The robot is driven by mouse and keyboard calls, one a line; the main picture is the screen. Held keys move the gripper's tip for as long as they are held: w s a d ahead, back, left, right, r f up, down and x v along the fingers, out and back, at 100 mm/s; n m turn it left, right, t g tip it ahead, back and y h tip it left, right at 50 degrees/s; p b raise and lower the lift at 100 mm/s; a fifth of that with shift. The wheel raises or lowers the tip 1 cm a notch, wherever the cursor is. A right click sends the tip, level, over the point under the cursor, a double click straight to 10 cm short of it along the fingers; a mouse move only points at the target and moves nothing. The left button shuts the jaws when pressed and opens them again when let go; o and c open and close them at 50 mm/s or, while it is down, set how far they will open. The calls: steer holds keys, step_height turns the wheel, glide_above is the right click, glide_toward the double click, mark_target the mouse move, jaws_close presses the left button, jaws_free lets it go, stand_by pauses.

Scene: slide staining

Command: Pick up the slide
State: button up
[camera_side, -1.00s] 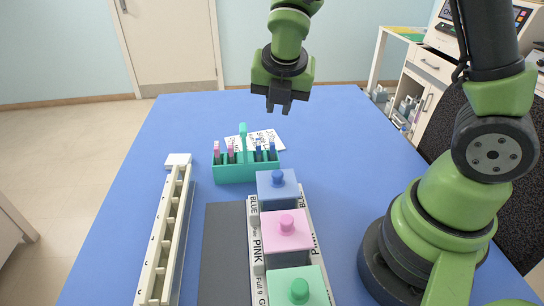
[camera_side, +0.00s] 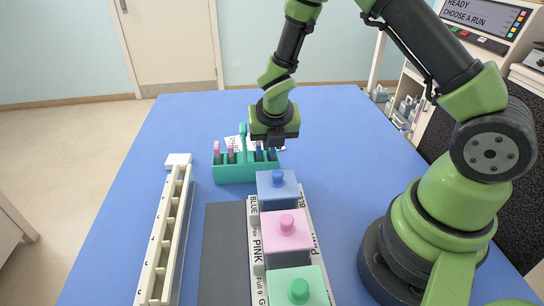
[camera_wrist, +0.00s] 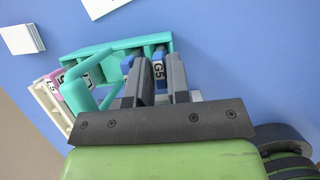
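The teal slide rack (camera_side: 234,174) stands on the blue table. It holds slides with pink ends on the left and blue ends on the right. My gripper (camera_side: 270,146) is low over the right end of the rack and hides part of it. In the wrist view, my gripper's fingers (camera_wrist: 162,77) are spread a little, with the blue-ended slide marked C5 (camera_wrist: 158,66) in the gap between them. Another blue-ended slide (camera_wrist: 127,63) is just left of the fingers. The C5 slide still stands in the rack; contact with the fingers cannot be made out.
The rack's handle (camera_side: 242,137) rises left of my gripper. Jars with blue (camera_side: 278,188), pink (camera_side: 286,232) and green (camera_side: 297,289) lids stand in front. A long cream holder (camera_side: 163,240) lies left. White cards lie behind the rack.

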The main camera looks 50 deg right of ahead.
steer(key=shift+w+d+f, duration=0.1)
steer(key=shift+f, duration=0.35)
jaws_close()
steer(key=shift+r, duration=0.1)
